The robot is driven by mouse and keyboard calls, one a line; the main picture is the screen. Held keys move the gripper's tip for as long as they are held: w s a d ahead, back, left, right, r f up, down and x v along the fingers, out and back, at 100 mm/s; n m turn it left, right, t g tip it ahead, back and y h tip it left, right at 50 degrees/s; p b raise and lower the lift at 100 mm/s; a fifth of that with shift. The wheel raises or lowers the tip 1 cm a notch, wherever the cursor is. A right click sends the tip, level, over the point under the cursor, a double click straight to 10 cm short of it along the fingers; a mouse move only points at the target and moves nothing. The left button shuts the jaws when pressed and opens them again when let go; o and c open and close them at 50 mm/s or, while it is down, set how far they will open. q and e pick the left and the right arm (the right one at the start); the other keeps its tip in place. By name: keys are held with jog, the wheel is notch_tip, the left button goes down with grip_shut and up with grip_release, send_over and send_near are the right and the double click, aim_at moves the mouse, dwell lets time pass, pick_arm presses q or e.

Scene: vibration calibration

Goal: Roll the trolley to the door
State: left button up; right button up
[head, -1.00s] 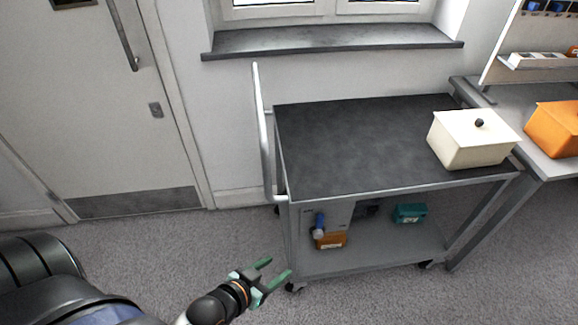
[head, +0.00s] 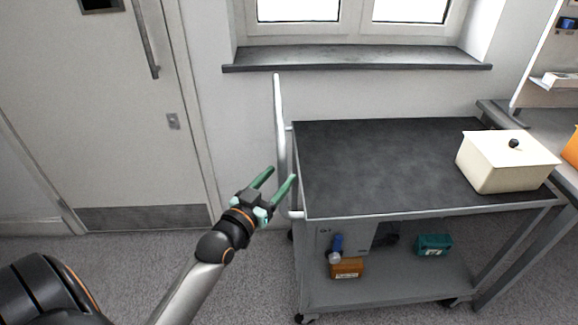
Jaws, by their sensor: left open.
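The trolley (head: 385,165) has a dark top, a lower shelf and castors, and stands below the window. Its pale upright handle (head: 279,120) is at its left end. A cream box with a black knob (head: 508,163) sits on the right of the top. The grey door (head: 100,120) is at the left, shut, with a long bar handle. My left gripper (head: 282,178) is open with green fingers, close to the lower part of the trolley handle. I cannot tell whether it touches the handle. My right gripper is out of view.
The lower shelf holds an orange-brown box (head: 347,268), a teal box (head: 434,245), a blue bottle (head: 337,243) and a grey unit. A workbench (head: 505,112) stands close against the trolley's right. Grey carpet (head: 150,255) lies clear between trolley and door.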

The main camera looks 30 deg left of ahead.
pick_arm(q)
jog(key=shift+w+a, duration=0.1)
jog(key=shift+w, duration=2.6)
grip_shut()
